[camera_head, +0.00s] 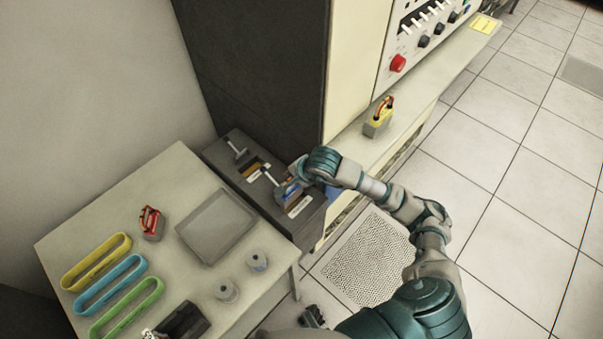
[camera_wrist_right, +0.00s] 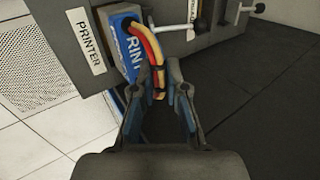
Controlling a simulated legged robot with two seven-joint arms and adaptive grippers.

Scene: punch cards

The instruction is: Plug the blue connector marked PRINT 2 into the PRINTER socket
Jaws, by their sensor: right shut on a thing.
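The blue connector (camera_wrist_right: 122,38), its lettering partly readable as PRINT, is at the dark grey socket box (camera_head: 262,196). It stands against the box face beside the white PRINTER label (camera_wrist_right: 90,41); I cannot tell how deep it sits. The socket opening is hidden behind it. Red and yellow wires (camera_wrist_right: 152,48) come out of its back. My right gripper (camera_wrist_right: 160,100) is shut on the connector at its wire end. In the head view, my right gripper (camera_head: 293,186) covers most of the connector. A dark part at the bottom edge may be my left gripper (camera_head: 312,316).
A lever (camera_wrist_right: 196,24) stands close beside the connector. A yellow connector (camera_head: 378,121) stands on the ledge. The table (camera_head: 180,167) holds a red connector (camera_head: 151,222), a grey tray (camera_head: 216,226), coloured loops (camera_head: 112,277) and two small grey pots (camera_head: 257,260).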

